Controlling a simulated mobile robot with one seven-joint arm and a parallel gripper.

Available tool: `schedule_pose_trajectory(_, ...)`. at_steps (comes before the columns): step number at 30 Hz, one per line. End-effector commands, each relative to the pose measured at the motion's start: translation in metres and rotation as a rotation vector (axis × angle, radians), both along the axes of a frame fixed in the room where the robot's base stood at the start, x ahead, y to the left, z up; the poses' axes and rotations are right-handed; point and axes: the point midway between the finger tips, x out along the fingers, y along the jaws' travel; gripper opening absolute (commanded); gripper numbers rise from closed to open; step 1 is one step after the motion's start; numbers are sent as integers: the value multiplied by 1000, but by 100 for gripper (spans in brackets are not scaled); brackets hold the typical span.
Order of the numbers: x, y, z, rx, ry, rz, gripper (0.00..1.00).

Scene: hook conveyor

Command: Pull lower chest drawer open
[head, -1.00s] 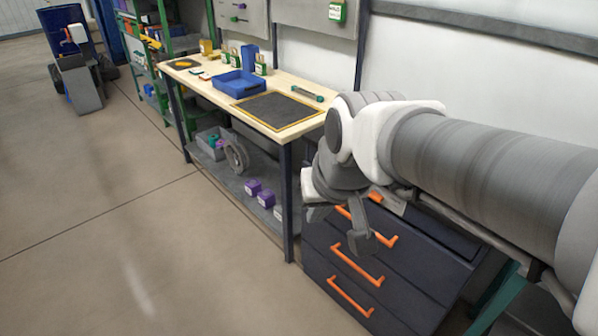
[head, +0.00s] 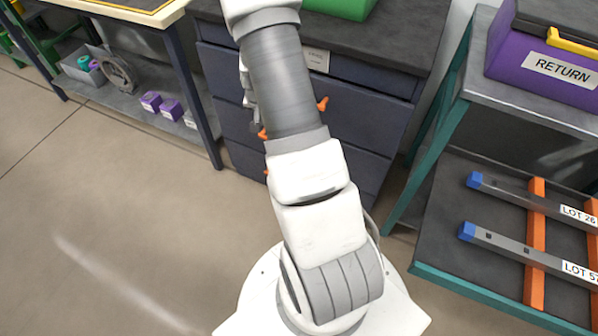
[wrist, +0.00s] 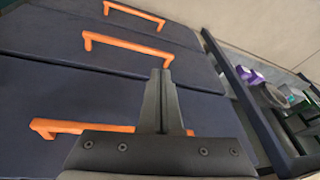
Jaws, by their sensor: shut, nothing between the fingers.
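The dark blue drawer chest (head: 372,128) stands behind my arm in the head view, which hides most of its orange handles. In the wrist view three drawer fronts show with bar handles. The farthest one, by the floor, is the lower drawer's handle (wrist: 134,14). The middle handle (wrist: 128,43) is nearer, and the upper handle (wrist: 80,127) is nearest, partly behind my gripper. My gripper (wrist: 161,76) is shut and empty, in front of the drawer fronts. I cannot tell whether it touches one. No drawer visibly stands out.
A workbench with a lower shelf (head: 128,112) and purple boxes (head: 171,108) stands left of the chest. A teal-framed rack (head: 500,290) with bars and a purple RETURN bin (head: 545,68) stands at the right. The floor at the left is clear.

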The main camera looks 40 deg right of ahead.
Motion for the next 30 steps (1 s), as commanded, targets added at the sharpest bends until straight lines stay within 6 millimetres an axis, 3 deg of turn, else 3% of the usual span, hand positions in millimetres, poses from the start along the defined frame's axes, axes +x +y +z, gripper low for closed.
schedule_pose_trajectory(1, -7, -12, -41, -2, 20, -39, 0)
schedule_pose_trajectory(6, -31, -47, -135, -29, 53, -157, 0)
schedule_pose_trajectory(9, -49, -62, -179, -46, 70, -208, 0)
schedule_pose_trajectory(12, -63, -72, -211, -60, 82, -248, 0)
schedule_pose_trajectory(19, -77, -81, -243, -75, 93, -282, 0)
schedule_pose_trajectory(23, -76, -86, -258, -75, 93, -283, 0)
schedule_pose_trajectory(30, -70, -101, -306, -75, 93, -282, 0)
